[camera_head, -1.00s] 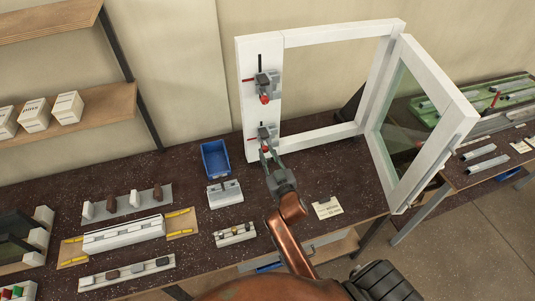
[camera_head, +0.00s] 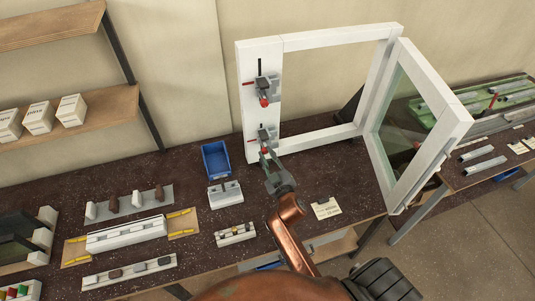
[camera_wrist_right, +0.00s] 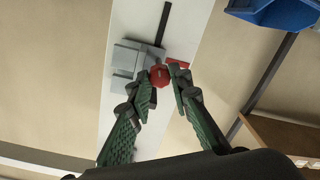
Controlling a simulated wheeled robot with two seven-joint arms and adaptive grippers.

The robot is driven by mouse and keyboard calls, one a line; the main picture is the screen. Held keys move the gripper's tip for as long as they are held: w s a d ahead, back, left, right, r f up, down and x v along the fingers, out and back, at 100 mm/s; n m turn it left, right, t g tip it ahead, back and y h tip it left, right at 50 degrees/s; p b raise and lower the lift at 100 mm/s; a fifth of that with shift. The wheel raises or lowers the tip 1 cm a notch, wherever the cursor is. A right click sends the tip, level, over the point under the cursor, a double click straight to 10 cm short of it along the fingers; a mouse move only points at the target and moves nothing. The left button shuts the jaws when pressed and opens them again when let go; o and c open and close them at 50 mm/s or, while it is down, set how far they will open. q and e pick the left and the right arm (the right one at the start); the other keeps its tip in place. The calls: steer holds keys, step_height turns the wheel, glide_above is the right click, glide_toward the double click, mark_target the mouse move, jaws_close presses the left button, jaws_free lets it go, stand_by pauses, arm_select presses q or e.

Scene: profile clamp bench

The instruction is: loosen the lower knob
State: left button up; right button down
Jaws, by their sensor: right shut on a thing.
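The lower clamp (camera_head: 262,135) is a grey block with a black rod and a red bar, mounted on the left post of the white frame (camera_head: 262,110). Its red lower knob (camera_head: 265,151) faces out. My right gripper (camera_head: 267,158) reaches up from below and is shut on the lower knob. In the right wrist view the fingertips (camera_wrist_right: 163,82) sit on both sides of the red knob (camera_wrist_right: 159,74), with the grey clamp body (camera_wrist_right: 130,65) behind it. The upper clamp (camera_head: 265,87), with its own red knob (camera_head: 264,102), is above and untouched. My left gripper is out of view.
A blue bin (camera_head: 215,159) and a grey-white block fixture (camera_head: 225,194) stand left of my right arm. A hinged glass sash (camera_head: 410,115) stands open at the right. A small label card (camera_head: 326,208) lies near the bench's front edge.

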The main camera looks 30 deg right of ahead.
steer(key=n+p, duration=0.1)
steer(key=n, duration=0.2)
steer(key=shift+n, duration=0.4)
steer(key=n, duration=0.4)
steer(key=shift+p, duration=0.4)
steer(key=n, duration=0.4)
steer(key=shift+a+n+p, duration=0.1)
steer(key=shift+n+p, duration=0.2)
steer(key=shift+n, duration=0.1)
steer(key=n, duration=0.4)
steer(key=shift+n+p, duration=0.3)
steer(key=shift+p, duration=0.1)
steer(key=c, duration=1.8)
jaws_free()
steer(key=shift+o, duration=0.2)
steer(key=shift+f, duration=0.1)
